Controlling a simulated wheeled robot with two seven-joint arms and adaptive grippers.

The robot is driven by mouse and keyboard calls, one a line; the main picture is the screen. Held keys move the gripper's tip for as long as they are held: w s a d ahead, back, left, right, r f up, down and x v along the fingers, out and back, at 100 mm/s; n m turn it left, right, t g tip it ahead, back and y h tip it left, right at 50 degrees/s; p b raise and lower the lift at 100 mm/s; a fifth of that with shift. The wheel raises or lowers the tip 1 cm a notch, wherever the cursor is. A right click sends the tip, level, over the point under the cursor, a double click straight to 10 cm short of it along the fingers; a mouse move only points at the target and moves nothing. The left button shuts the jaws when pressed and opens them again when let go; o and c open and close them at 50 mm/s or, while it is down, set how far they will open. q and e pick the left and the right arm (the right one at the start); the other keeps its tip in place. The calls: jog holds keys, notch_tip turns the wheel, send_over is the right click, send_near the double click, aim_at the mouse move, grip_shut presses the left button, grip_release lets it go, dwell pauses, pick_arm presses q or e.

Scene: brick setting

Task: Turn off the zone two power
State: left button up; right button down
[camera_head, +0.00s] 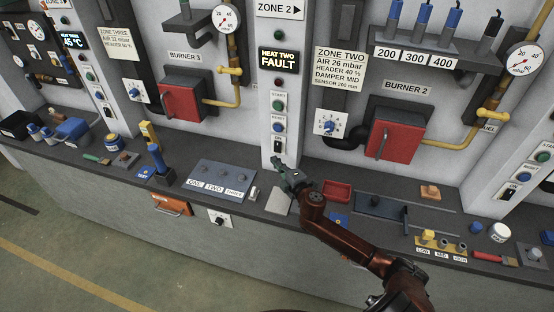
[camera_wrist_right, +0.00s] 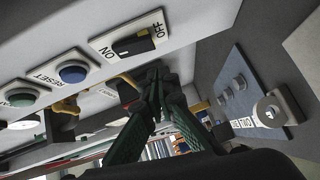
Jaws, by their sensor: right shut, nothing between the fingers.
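The zone two column carries a black ON/OFF switch (camera_head: 277,146) below its green START and blue RESET buttons. In the right wrist view the black switch (camera_wrist_right: 134,44) sits on a white plate, with ON at its left and OFF at its right. A small yellow mark shows at its end nearer OFF; I cannot tell the setting for sure. My right gripper (camera_head: 278,166) is shut and empty, just below the switch. In the right wrist view its green fingers (camera_wrist_right: 155,76) meet close to the switch plate; contact cannot be told. My left gripper is out of view.
The FAULT display (camera_head: 278,60) is above the buttons. A plate labelled ONE, TWO, THREE (camera_head: 220,176) lies left of my gripper on the ledge. A red tray (camera_head: 337,191) and a dark slotted block (camera_head: 381,206) lie to its right. The burner 2 red box (camera_head: 396,139) projects at right.

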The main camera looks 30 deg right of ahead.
jog(key=shift+n+t, duration=0.3)
jog(key=shift+t, duration=0.1)
jog(key=d+b, duration=0.1)
jog(key=w+d+f+b, duration=0.1)
jog(key=b, duration=0.1)
jog(key=w+d+b, duration=0.1)
jog(key=shift+w+d+f, duration=0.15)
jog(key=shift+w+f, duration=0.05)
jog(key=shift+f, duration=0.2)
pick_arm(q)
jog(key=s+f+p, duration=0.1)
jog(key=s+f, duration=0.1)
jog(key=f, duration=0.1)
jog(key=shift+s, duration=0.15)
pick_arm(e)
jog(key=s+a+f, duration=0.1)
jog(key=s+a, duration=0.2)
jog(key=s, duration=0.9)
jog(key=shift+s+a, duration=0.2)
jog(key=shift+a, duration=0.15)
